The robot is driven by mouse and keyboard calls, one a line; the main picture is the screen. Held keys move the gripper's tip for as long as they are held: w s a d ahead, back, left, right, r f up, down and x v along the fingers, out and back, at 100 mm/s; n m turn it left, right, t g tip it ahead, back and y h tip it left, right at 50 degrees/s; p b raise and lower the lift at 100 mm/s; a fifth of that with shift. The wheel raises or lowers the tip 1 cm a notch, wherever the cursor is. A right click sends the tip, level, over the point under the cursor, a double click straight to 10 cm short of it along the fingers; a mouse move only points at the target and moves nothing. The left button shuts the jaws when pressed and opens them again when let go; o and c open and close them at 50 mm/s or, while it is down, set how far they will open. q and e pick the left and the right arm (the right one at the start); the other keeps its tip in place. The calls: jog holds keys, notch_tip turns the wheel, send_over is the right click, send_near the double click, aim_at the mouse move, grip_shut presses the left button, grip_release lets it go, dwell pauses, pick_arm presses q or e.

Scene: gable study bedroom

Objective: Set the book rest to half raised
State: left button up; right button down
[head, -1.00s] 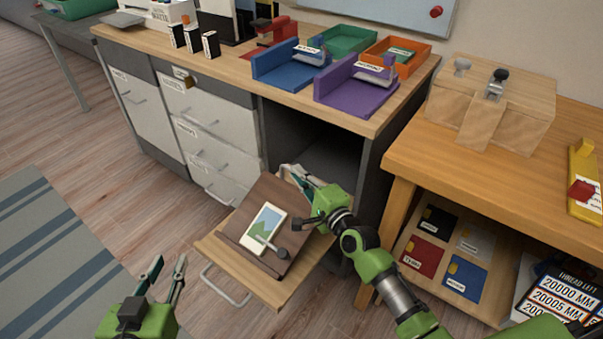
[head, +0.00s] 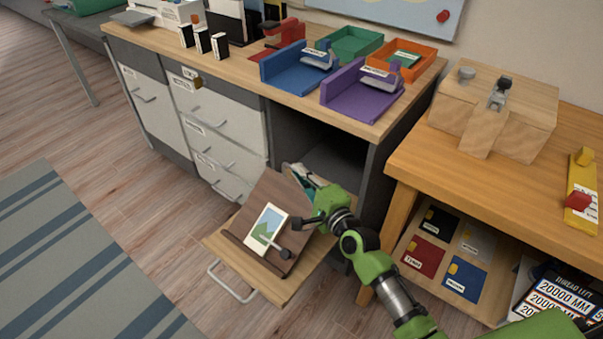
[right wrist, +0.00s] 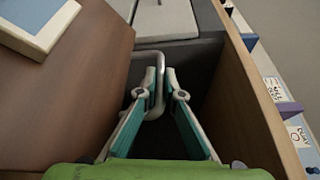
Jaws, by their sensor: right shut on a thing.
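The book rest (head: 275,198) is a dark brown board that stands tilted on a pulled-out wooden shelf (head: 285,288). A picture card (head: 267,228) lies on its face, above a front ledge. My right gripper (head: 298,175) is behind the board's upper right edge, with its tips partly hidden by the board. In the right wrist view my right gripper (right wrist: 160,78) is shut on a bent grey metal bar (right wrist: 150,56) behind the board (right wrist: 70,90). My left gripper is out of view.
The shelf has a grey front handle (head: 232,283) and sticks out below the desk (head: 230,70), beside white drawers (head: 215,150). A wooden workbench (head: 420,165) stands close on the right. Open floor and a striped rug (head: 70,260) lie to the left.

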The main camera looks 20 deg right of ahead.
jog(key=shift+a, duration=0.1)
jog(key=c, duration=2.2)
grip_release()
jog(key=shift+o, duration=0.2)
jog(key=shift+s, duration=0.1)
jog(key=f+v, duration=0.1)
jog(key=v, duration=1.1)
jog(key=shift+r, duration=0.45)
